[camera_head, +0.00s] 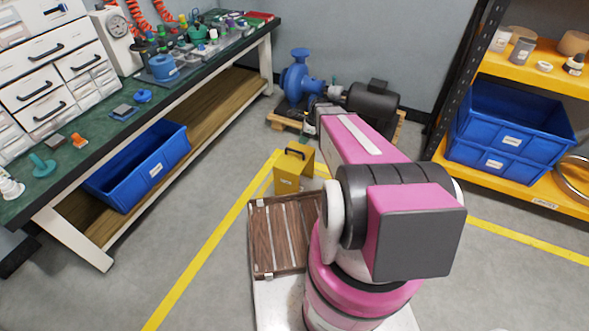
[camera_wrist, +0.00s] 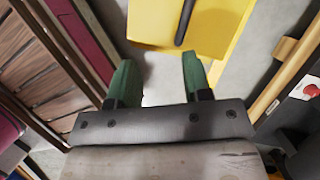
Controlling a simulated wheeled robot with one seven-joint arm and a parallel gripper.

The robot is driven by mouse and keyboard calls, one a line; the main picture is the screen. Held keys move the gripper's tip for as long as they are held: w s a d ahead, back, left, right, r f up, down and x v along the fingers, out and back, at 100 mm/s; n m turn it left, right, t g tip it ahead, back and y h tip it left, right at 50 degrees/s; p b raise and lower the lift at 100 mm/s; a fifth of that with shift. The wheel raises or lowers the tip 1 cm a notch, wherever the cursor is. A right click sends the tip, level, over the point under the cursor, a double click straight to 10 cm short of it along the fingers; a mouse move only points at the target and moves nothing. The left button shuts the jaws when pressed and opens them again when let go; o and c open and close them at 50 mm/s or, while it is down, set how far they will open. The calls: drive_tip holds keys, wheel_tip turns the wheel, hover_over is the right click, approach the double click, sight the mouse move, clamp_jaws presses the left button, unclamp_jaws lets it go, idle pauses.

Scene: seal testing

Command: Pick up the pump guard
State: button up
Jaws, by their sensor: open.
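The pump guard looks to be a yellow sheet-like cover with a black handle on top (camera_head: 288,181). It stands on the grey floor in front of the blue pump, left of my arm. In the wrist view the yellow guard (camera_wrist: 228,32) is at the top, with its dark handle bar above my right fingertip. My gripper (camera_wrist: 158,78) has two green fingertips set apart, with nothing between them. The fingers are short of the guard in the picture; the remaining gap is hard to judge.
A blue pump (camera_head: 298,80) with a black motor (camera_head: 373,100) sits on a wooden pallet (camera_head: 284,122) behind the guard. A brown slatted rack (camera_head: 257,235) is beside my arm. A green-topped workbench (camera_head: 101,139) is left, yellow shelving (camera_head: 493,179) right. Floor between is clear.

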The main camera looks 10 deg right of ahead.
sight(296, 151)
drive_tip(key=w+a+f+m, duration=0.1)
drive_tip(key=f, duration=0.3)
drive_tip(key=w+a+f+m, duration=0.1)
drive_tip(key=f+m, duration=0.1)
drive_tip(key=f, duration=0.3)
drive_tip(key=w+a+f+m, duration=0.1)
drive_tip(key=w+f, duration=0.1)
drive_tip(key=f, duration=0.2)
drive_tip(key=shift+w+f+y, duration=0.1)
drive_tip(key=shift+f+y, duration=0.05)
drive_tip(key=shift+y, duration=0.25)
clamp_jaws()
idle(1.1)
